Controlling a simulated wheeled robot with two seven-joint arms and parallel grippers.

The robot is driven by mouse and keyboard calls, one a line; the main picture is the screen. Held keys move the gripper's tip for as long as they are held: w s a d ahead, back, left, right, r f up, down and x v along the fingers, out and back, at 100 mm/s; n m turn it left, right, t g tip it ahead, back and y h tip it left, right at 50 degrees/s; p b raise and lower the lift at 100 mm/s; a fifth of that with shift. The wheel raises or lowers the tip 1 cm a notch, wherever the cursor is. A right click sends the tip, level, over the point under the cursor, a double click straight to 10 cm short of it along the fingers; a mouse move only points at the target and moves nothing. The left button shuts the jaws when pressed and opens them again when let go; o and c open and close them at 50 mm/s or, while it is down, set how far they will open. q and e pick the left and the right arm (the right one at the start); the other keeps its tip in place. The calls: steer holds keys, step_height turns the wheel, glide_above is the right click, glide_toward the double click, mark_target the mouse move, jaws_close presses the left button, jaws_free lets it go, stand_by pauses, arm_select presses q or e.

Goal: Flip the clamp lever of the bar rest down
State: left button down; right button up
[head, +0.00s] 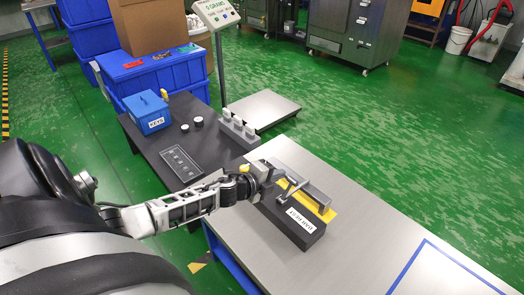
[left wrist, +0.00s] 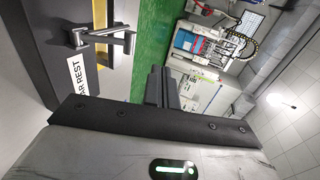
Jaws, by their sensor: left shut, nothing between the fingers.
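The bar rest (head: 295,222) is a dark block with a yellow plate and a white label, standing on the light worktable. Its grey metal clamp lever (head: 291,190) shows near my left gripper (head: 273,173). I cannot tell from the head view whether the lever is fully up or down. In the left wrist view the lever (left wrist: 108,36) sticks out over the bar rest (left wrist: 40,70), left of my gripper fingers (left wrist: 160,88). The fingers are closed with nothing between them and appear apart from the lever. My right gripper is not in view.
The worktable (head: 370,225) is bare to the right, with blue tape marking. A dark table (head: 165,145) at the left holds a blue KEYS box (head: 148,112), small round pieces (head: 198,121) and a grey stand (head: 238,130). A scale platform (head: 262,108) stands behind.

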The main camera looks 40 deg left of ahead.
arm_select(q)
steer(key=s+r, duration=0.4)
steer(key=shift+s+a+r+p, duration=0.2)
steer(key=shift+a+r+p, duration=0.1)
steer(key=shift+p, duration=0.15)
steer(key=shift+d, duration=0.15)
steer(key=s+d+r+n+g+y, duration=0.1)
steer(key=s+d+n+g, duration=0.4)
steer(key=s+d+n, duration=0.55)
steer(key=s+d+r+n+g, duration=0.1)
steer(key=s+d+n+g, duration=0.5)
steer(key=s, duration=0.7)
steer(key=w+d+f+t+h, duration=0.2)
steer(key=w+d+f+t, duration=0.4)
steer(key=f+t, duration=0.1)
steer(key=shift+f, duration=0.45)
